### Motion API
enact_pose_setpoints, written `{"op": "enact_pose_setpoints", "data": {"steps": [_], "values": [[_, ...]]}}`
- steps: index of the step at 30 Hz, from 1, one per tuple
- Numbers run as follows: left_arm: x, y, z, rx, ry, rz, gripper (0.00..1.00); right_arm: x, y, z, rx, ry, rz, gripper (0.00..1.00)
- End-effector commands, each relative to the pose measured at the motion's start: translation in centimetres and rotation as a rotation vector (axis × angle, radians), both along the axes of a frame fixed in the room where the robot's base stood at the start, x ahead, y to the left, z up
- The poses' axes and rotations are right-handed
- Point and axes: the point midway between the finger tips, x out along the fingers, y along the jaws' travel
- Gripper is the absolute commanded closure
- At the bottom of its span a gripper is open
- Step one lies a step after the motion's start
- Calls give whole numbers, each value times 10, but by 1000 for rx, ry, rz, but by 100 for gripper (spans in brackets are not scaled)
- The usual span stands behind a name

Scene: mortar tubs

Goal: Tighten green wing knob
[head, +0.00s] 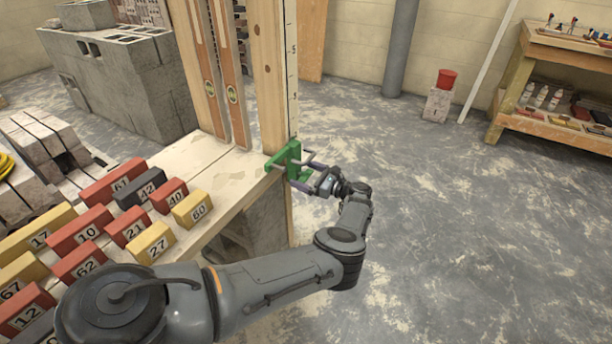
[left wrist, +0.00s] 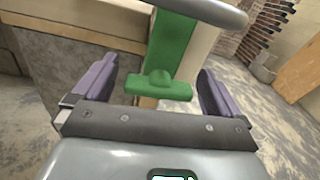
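A green clamp (head: 291,157) sits on the wooden post (head: 270,75) where the post meets the edge of the bench top. In the left wrist view, the green wing knob (left wrist: 158,86) shows as a flat bar with a rounded hub, below the green clamp body (left wrist: 172,45). My left gripper (head: 304,172) is at the clamp in the head view. In the left wrist view my left gripper (left wrist: 157,85) is open, with one purple finger on each side of the knob and visible gaps between. My right gripper is not in view.
Numbered red, yellow and dark bricks (head: 92,222) cover the left of the bench top (head: 215,165). Wooden levels (head: 208,75) stand beside the post. A red tub (head: 446,79) rests on a block at the back. The floor to the right is clear.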

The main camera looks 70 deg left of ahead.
Motion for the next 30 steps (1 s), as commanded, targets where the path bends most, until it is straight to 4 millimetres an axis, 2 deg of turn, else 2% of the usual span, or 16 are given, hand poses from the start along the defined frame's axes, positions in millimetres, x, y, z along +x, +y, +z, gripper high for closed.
{"op": "enact_pose_setpoints", "data": {"steps": [1,9,18,25,26,29,30], "values": [[0,0,0,0,0,0,9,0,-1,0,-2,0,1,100],[0,0,0,0,0,1,51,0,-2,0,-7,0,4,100],[0,1,-1,-65,84,1,51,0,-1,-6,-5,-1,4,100],[1,0,0,-66,85,1,51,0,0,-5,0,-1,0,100],[1,0,0,-66,85,1,16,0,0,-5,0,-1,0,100],[1,0,0,-66,85,1,1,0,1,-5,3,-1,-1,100],[1,0,0,-66,84,1,0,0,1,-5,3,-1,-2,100]]}}
